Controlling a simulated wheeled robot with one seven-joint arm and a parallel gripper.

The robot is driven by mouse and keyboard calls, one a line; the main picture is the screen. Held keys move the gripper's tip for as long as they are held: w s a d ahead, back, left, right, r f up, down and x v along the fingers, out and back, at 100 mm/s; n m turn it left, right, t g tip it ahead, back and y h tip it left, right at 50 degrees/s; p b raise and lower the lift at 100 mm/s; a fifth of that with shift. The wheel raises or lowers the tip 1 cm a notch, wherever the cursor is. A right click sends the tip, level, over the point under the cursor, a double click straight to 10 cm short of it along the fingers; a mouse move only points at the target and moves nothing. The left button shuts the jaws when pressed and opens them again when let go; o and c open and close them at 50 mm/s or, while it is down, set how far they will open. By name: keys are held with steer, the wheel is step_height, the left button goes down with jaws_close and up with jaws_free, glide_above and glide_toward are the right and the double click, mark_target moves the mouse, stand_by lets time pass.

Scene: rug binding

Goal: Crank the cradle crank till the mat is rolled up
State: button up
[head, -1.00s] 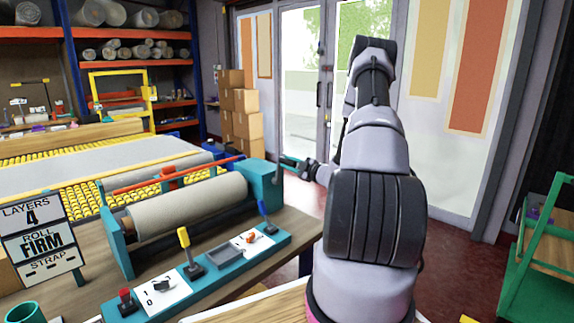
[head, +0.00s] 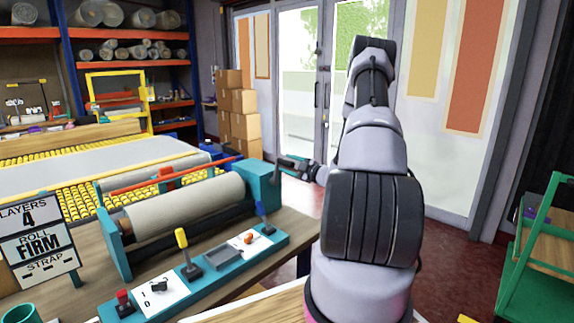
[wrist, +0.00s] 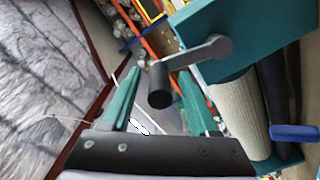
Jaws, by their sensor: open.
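The cradle (head: 117,246) stands on the bench, with teal end blocks and a beige roll of mat (head: 185,207) lying between them. The mat roll also shows in the wrist view (wrist: 240,115). The crank (wrist: 200,52) is a grey arm on the outer face of the teal end block (wrist: 250,35), ending in a dark cylindrical handle (wrist: 159,85). My gripper (wrist: 160,88) is open, with its two teal fingers on either side of the handle in the picture. I cannot tell whether they touch it. In the head view my gripper (head: 290,162) is beside the right end block.
A teal control panel (head: 205,266) with several levers lies in front of the cradle. A sign (head: 38,245) reads layers 4, roll firm, strap. A green cart (head: 545,250) stands at right. Stacked boxes (head: 238,115) stand behind, and red floor is clear beside the bench.

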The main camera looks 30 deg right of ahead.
steer(key=v, duration=1)
stand_by(1.3)
